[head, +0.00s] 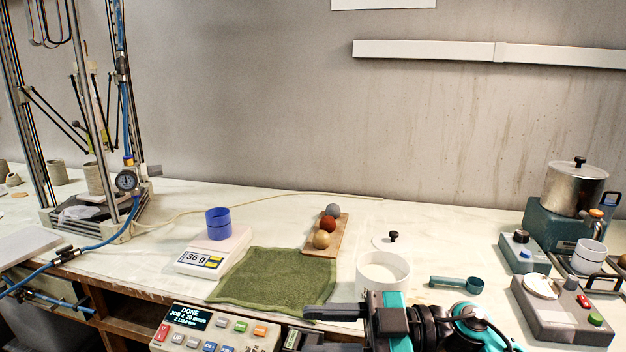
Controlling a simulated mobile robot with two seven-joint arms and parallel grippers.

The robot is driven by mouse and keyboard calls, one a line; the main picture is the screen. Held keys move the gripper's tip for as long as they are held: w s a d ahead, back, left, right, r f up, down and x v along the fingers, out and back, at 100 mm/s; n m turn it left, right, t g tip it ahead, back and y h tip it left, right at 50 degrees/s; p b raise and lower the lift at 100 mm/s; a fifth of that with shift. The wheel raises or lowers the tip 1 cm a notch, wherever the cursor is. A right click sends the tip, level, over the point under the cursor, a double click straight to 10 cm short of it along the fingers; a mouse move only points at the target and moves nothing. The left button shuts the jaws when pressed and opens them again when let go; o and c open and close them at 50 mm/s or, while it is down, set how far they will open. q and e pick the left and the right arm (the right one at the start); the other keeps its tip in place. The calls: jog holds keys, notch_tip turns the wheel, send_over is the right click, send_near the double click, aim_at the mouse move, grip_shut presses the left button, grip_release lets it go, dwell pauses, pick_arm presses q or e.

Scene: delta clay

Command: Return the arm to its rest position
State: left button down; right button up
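My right gripper (318,331) is at the bottom edge, right of centre, with its teal and black wrist coming in from the lower right. Its fingers point left and stand apart with nothing visible between them, so it is open. It is in front of the bench edge, just right of the control panel (214,330). The lower finger is partly cut off by the frame. My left gripper is not in view.
A white tub (383,272) stands just behind my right gripper, with a teal scoop (456,284) to its right. A green towel (275,277), a scale (213,250) bearing a blue cup (219,224), and a wooden board (339,240) with three balls are further left.

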jog(key=w+d+f+m+t+h, duration=0.2)
jog(key=d+f+m+t+h, duration=0.7)
jog(key=m+t, duration=0.85)
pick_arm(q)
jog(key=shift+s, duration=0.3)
pick_arm(e)
jog(key=s+d+f+m+g+h, duration=0.1)
jog(key=s+d+f+g+h, duration=0.2)
jog(key=s+f, duration=0.3)
jog(key=s+d+f+m+g+h, duration=0.2)
jog(key=s+f, duration=0.5)
jog(key=f, duration=0.6)
jog(key=shift+s+d+f+g+h, duration=0.15)
jog(key=shift+d+f+g+h, duration=0.15)
jog(key=shift+d+g+h, duration=0.6)
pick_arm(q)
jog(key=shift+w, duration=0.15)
pick_arm(e)
jog(key=shift+d+t+h, duration=0.15)
jog(key=shift+t+h, duration=0.1)
jog(key=shift+h, duration=0.05)
